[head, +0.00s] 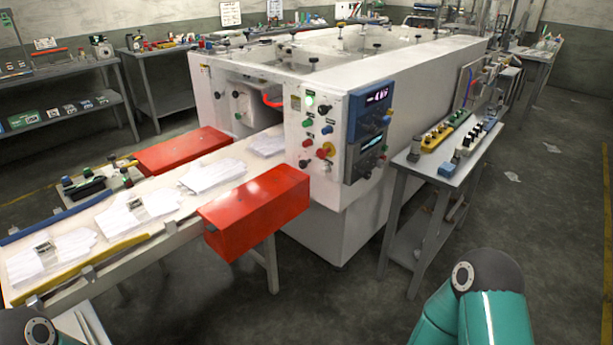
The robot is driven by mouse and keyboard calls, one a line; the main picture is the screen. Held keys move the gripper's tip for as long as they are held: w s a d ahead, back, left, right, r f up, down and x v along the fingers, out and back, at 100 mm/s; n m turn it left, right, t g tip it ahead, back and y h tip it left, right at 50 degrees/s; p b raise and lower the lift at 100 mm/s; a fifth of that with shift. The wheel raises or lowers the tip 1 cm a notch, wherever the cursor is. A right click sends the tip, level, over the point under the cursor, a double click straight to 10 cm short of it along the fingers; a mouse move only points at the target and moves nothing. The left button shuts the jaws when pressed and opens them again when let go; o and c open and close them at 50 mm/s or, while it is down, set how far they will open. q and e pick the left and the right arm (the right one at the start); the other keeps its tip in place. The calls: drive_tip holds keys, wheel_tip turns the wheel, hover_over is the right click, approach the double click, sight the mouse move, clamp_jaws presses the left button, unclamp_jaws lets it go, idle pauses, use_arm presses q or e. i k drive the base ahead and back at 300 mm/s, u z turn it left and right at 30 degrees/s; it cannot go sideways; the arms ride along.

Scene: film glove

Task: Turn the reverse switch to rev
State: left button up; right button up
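The white machine's control panel (316,126) is on its front face, facing me at mid-picture. It carries a lit green lamp (309,101), a black knob (325,109), a blue button (327,130), a red button (307,142), a red emergency button on yellow (326,150) and a lower black knob (304,163). The labels are too small to read, so I cannot tell which control is the reverse switch or how it is set. Neither gripper shows; only my teal arm at bottom right and a bit of my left arm at bottom left are in view.
A conveyor with white gloves (212,174) runs into the machine from the left. A red box guard (255,210) juts out below and left of the panel. A grey side table (458,165) with tools stands right of the machine. The floor in front is clear.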

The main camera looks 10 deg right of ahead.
sight(301, 163)
drive_tip(key=z, duration=1.5)
drive_tip(key=i, duration=0.1)
drive_tip(key=u, duration=3.25)
drive_tip(key=i, duration=0.1)
drive_tip(key=u, duration=1)
drive_tip(key=k, duration=1.35)
drive_tip(key=z, duration=1.75)
drive_tip(key=i, duration=0.95)
drive_tip(key=z, duration=0.15)
